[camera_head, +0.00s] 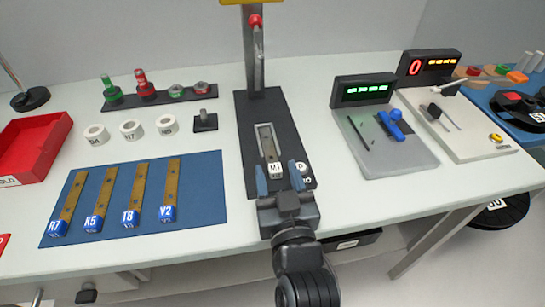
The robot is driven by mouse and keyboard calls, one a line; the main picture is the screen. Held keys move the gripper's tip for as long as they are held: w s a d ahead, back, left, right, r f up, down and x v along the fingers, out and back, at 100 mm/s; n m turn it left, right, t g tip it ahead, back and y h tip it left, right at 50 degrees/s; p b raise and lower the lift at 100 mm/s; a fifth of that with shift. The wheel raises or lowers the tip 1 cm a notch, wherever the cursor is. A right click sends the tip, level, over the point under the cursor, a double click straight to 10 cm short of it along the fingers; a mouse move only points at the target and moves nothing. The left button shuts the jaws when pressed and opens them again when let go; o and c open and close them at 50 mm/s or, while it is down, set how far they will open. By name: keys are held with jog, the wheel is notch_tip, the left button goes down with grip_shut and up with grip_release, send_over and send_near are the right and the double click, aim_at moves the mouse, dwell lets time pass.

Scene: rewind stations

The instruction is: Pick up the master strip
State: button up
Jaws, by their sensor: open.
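The strip with a white end block marked M1 (275,168), which I take for the master strip, lies in a grey slot of the black fixture (250,120) at the centre. Its block faces me, at the near end of the slot. My gripper (280,174) is open at the near end of the fixture. Its two blue-grey fingers stand apart, with the M1 block appearing between or just beyond their tips. I cannot tell whether they touch it. A round white piece marked P (301,167) shows close to the right finger.
A blue mat (208,190) at left holds several brown strips with blue ends marked R7, K5, T8 and V2. White rings (132,131) lie behind it. The fixture's upright post with a red-knobbed lever (256,50) rises behind the slot. A grey tray (415,160) with blue tool is right.

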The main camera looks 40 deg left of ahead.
grip_shut()
dwell(0.5)
